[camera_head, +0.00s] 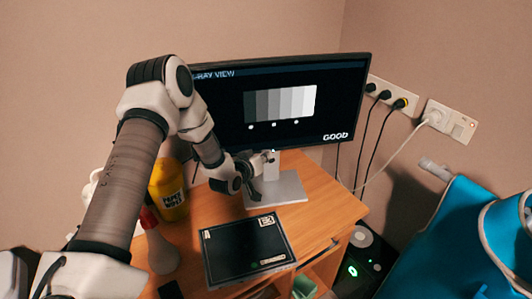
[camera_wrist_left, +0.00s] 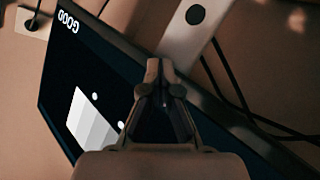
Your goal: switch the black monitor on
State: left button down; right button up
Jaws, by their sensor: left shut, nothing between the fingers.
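The black monitor (camera_head: 345,90) stands on the desk, and its screen is lit. It shows "-RAY VIEW", a row of grey bars and the word "GOOD". The arm covers its left part. My left gripper (camera_head: 266,160) is shut and empty at the monitor's lower edge, in front of its stand (camera_head: 288,188). In the left wrist view the shut fingertips (camera_wrist_left: 160,66) overlap the lower edge of the monitor (camera_wrist_left: 90,75); I cannot tell whether they touch it. No power button is clearly visible. My right gripper is not in view.
On the wooden desk (camera_head: 325,212) are a black flat case (camera_head: 240,250), a yellow container (camera_head: 170,190) and a white bottle with a red top (camera_head: 160,250). Cables hang from wall sockets (camera_head: 385,95) on the right. A blue chair (camera_head: 455,240) stands at lower right.

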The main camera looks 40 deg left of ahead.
pick_arm(q)
jog(key=shift+s+d, duration=0.6)
jog(key=s+d, duration=0.3)
jog(key=shift+s+d, duration=0.2)
jog(key=shift+d, duration=0.1)
dwell(0.9)
